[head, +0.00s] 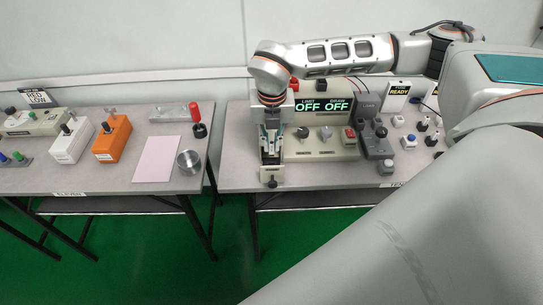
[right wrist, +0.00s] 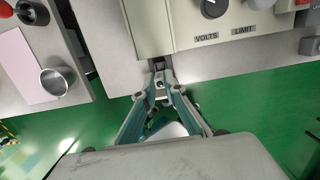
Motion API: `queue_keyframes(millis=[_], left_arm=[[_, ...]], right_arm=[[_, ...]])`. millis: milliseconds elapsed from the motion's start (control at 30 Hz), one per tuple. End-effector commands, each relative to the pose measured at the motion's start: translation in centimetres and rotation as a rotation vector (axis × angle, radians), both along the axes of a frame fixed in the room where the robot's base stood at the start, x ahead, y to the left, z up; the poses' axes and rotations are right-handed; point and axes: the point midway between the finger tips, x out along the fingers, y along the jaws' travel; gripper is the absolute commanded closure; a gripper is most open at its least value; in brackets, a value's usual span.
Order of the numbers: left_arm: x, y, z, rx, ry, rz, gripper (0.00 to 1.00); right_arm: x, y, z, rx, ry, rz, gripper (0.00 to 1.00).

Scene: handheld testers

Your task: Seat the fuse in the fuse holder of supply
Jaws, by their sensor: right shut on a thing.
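The supply (head: 335,146) is a beige box on the right-hand table, with a display reading LIMIT OFF and DRAW OFF. Its panel (right wrist: 222,22) shows at the top of the right wrist view. My right gripper (head: 270,151) points down at the supply's left front side. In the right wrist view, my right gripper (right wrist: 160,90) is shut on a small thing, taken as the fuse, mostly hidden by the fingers. A beige block (right wrist: 148,28) lies just beyond the fingertips, with a dark spot at its near end. I cannot tell whether fuse and holder touch. My left gripper is out of view.
Knobs and a red switch (head: 348,136) are right of my right gripper, with a dark grey device (head: 374,144) beyond. A gap separates this table from the left one, which holds an orange box (head: 112,140), a pink sheet (head: 156,160) and a metal cup (head: 188,162).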

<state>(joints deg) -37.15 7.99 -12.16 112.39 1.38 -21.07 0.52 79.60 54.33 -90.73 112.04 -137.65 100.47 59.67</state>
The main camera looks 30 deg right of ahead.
Motion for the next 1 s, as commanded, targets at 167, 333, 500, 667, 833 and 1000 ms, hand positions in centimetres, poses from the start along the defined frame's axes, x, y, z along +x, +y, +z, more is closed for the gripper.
queue_keyframes(millis=[167,333,500,667,833,1000], left_arm=[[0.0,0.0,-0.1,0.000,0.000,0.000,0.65],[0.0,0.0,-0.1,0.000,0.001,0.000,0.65],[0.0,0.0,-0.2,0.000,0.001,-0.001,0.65],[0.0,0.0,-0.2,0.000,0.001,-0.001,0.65],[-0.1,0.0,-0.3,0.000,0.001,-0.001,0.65],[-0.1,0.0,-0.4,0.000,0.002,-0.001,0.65]], right_arm=[[0.0,0.0,-1.5,-0.001,-0.001,0.001,1.00],[0.0,0.0,-2.8,-0.001,0.001,0.001,1.00],[-0.1,0.0,-5.4,-0.001,0.003,0.002,1.00],[0.0,0.0,-5.8,0.000,-0.001,0.001,1.00],[0.0,0.0,-5.9,0.000,-0.001,0.001,1.00],[0.0,0.0,-6.1,-0.001,-0.001,0.001,0.77]])
